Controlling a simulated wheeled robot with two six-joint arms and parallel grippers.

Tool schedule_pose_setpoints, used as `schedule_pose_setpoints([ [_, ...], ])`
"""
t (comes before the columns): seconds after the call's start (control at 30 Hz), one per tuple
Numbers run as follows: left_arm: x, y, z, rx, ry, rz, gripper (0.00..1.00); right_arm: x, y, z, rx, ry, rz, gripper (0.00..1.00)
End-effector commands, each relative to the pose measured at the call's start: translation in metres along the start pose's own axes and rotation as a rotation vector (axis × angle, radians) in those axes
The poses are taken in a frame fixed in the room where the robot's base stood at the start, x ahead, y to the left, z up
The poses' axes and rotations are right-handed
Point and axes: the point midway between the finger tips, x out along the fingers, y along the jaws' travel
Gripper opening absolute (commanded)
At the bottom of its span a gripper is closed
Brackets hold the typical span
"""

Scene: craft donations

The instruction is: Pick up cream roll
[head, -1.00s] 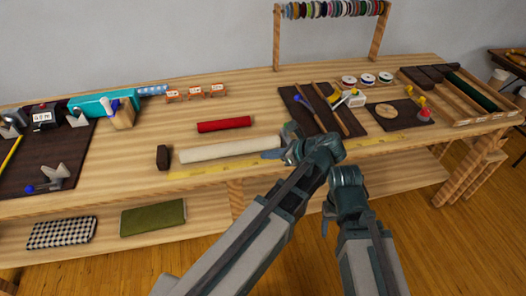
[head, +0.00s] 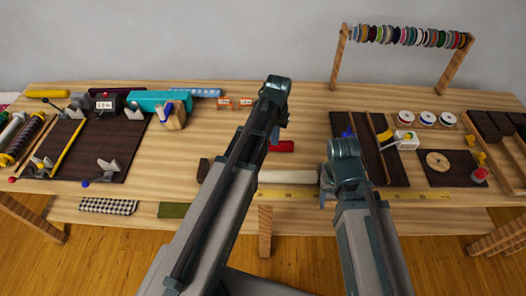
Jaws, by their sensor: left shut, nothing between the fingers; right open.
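The cream roll (head: 288,177) lies on the workbench near its front edge. My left arm hides its left part; its right end shows just left of my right gripper. My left gripper (head: 275,136) is shut and empty, above the bench near the red roll and behind the cream roll in the picture. My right gripper (head: 327,192) is beside the cream roll's right end and is open. I cannot tell whether it touches the roll.
The red roll (head: 283,147) is partly hidden behind my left arm. A yellow measuring strip (head: 400,196) runs along the front edge. A dark block (head: 203,169) sits left of my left arm. Dark boards (head: 345,125) with tools lie right; a spool rack (head: 410,38) stands behind.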

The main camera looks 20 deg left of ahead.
Motion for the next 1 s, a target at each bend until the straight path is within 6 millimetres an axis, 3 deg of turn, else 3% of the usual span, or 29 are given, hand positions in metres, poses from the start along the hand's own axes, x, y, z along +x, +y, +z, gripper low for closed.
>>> schedule_pose_setpoints([
  [0.27,0.002,0.0,-0.001,-0.023,0.001,0.011,0.0,0.002,0.0,0.0,0.0,0.0,0.0,0.61],
  [0.47,0.014,0.0,-0.001,-0.022,0.001,0.01,0.0,0.014,-0.001,-0.001,0.0,0.0,0.0,0.61],
  [1.0,0.084,0.001,-0.001,-0.02,0.001,0.009,0.0,0.084,-0.008,-0.005,0.0,0.0,0.0,0.61],
])
